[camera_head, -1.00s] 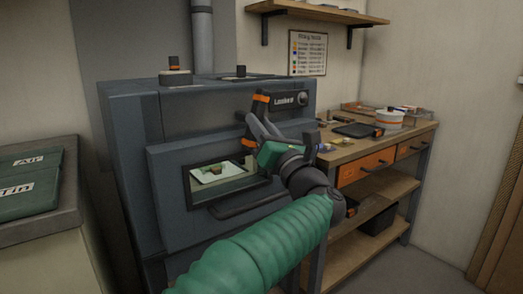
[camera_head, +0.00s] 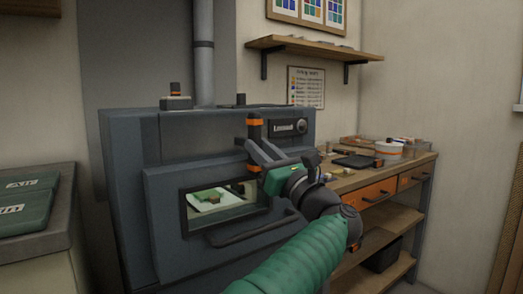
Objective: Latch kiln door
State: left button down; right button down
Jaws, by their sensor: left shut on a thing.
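The blue-grey kiln (camera_head: 130,150) stands against the wall, with its door (camera_head: 165,215) on the front. The door has a window showing a pale sheet with a green piece inside, and a dark bar handle (camera_head: 255,232) below. The door sits against the front; I cannot tell whether a thin gap remains. A black latch lever (camera_head: 254,131) with orange bands stands upright at the door's upper right. My left gripper (camera_head: 259,152) is shut on the lower part of this lever, and its jaws hide part of it. My right gripper is not in view.
A cabinet (camera_head: 50,240) with green cases is at the left. A flue pipe (camera_head: 204,55) rises behind the kiln. Floor is clear at lower right.

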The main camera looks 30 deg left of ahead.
pick_arm(q)
jog(key=shift+w+f, duration=0.1)
jog(key=shift+f, duration=0.15)
jog(key=c, duration=1.5)
grip_release()
jog(key=shift+a, duration=0.1)
jog(key=shift+c, duration=0.2)
jog(key=o, duration=0.3)
jog(key=shift+w+a, duration=0.15)
jog(key=shift+d, duration=0.2)
jog(key=p+v, duration=0.2)
jog(key=v, duration=1.4)
jog(key=shift+s+d, duration=0.3)
